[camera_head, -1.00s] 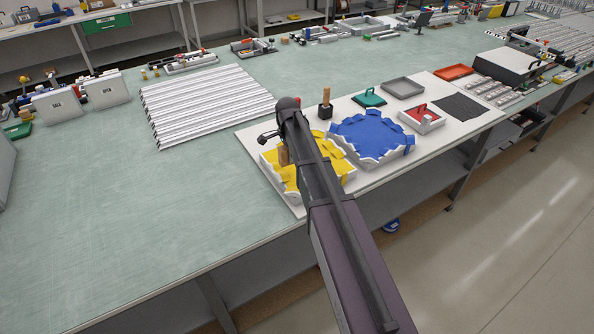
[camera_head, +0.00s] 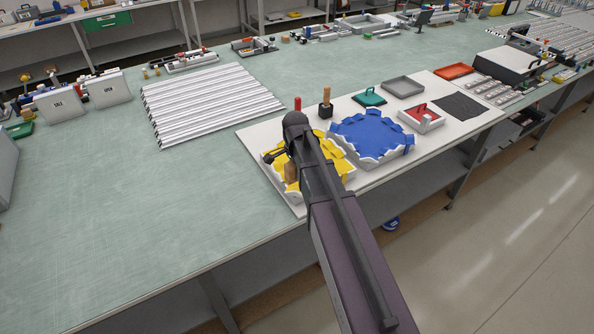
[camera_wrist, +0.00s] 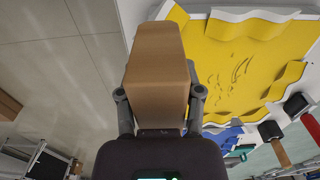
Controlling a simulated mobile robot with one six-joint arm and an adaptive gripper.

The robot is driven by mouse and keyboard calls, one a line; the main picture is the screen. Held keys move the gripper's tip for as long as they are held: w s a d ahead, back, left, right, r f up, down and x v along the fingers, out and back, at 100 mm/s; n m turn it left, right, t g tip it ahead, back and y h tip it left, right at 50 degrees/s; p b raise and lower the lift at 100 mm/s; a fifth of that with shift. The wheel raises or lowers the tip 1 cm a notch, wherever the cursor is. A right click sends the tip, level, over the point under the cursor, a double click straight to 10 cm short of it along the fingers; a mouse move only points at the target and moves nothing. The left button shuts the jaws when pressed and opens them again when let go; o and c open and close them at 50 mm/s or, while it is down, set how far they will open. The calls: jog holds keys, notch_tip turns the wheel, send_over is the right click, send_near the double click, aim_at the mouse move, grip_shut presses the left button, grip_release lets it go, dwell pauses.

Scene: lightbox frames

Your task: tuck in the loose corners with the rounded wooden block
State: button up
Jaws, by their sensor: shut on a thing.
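My gripper (camera_wrist: 158,104) is shut on the rounded wooden block (camera_wrist: 157,60), a tan block with a tapered end. In the head view the block (camera_head: 291,172) is over the left part of the yellow sheet (camera_head: 279,163). I cannot tell whether it touches the sheet. The yellow sheet (camera_wrist: 235,60) lies in a white frame (camera_wrist: 283,14) with wavy, raised edges; my arm hides part of it in the head view. A blue sheet (camera_head: 370,135) with several upturned flaps lies in a second white frame (camera_head: 385,160) to the right.
A white board (camera_head: 255,137) carries both frames. Behind them stand a wooden-handled tool (camera_head: 326,97), a green handled piece (camera_head: 369,98), a grey tray (camera_head: 403,87) and a red-and-white box (camera_head: 421,119). Ribbed panels (camera_head: 210,103) lie to the left. The front-left table is clear.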

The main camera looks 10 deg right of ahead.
jog(key=shift+f, duration=0.15)
jog(key=shift+f+b, duration=2.85)
jog(key=shift+b, duration=0.15)
jog(key=shift+s+f+b, duration=0.1)
jog(key=shift+f+b, duration=0.45)
jog(key=shift+b, duration=0.05)
dwell(0.8)
jog(key=shift+r+p, duration=3.5)
jog(key=shift+p, duration=0.1)
